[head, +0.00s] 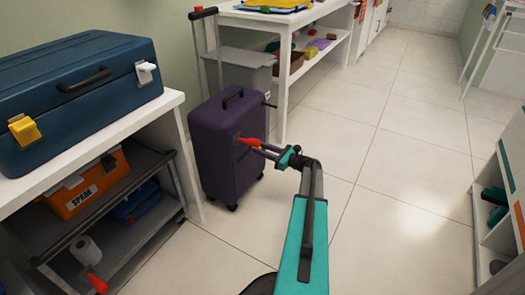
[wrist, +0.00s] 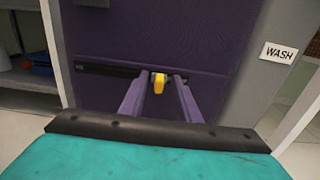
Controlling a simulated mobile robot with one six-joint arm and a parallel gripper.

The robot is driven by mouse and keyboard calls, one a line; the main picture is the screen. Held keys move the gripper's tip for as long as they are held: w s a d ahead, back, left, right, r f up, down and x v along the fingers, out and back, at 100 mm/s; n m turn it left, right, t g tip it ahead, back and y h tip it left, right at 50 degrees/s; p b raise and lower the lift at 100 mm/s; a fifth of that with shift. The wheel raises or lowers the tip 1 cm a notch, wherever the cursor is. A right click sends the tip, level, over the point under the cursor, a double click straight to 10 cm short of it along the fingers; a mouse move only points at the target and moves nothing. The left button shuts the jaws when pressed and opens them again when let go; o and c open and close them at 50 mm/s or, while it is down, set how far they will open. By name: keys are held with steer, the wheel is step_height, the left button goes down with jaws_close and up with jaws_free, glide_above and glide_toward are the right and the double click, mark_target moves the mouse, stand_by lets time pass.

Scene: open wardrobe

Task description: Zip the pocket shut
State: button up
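The dark purple suitcase (head: 228,150) stands upright on the floor, and its front fills much of the wrist view (wrist: 150,35). A zip line crosses this front. Left of the yellow pull tab (wrist: 158,84) it shows as a wide dark slit (wrist: 105,70); right of the tab it is a thin line. My gripper (head: 262,146) reaches the suitcase front from the right. In the wrist view its two fingers (wrist: 161,80) are apart, with the tab between their tips and small gaps beside it. A red piece at the fingertips in the head view is too small to identify.
A white bench with a blue case (head: 80,95) and an orange box (head: 88,185) stands at left. A grey bin (head: 245,70) and a white shelf table (head: 283,95) are behind the suitcase. A white unit (head: 495,215) is at right. The middle floor is clear.

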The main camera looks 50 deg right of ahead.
steer(key=shift+w, duration=0.1)
jaws_close()
steer(key=s+a+p, duration=0.1)
steer(key=a, duration=0.3)
steer(key=s+a+p, duration=0.1)
steer(key=a, duration=0.3)
steer(key=s+a+p, duration=0.1)
steer(key=a, duration=0.3)
steer(key=shift+p, duration=0.35)
steer(key=shift+s+a, duration=0.2)
steer(key=shift+a, duration=0.6)
jaws_free()
steer(key=shift+a, duration=0.1)
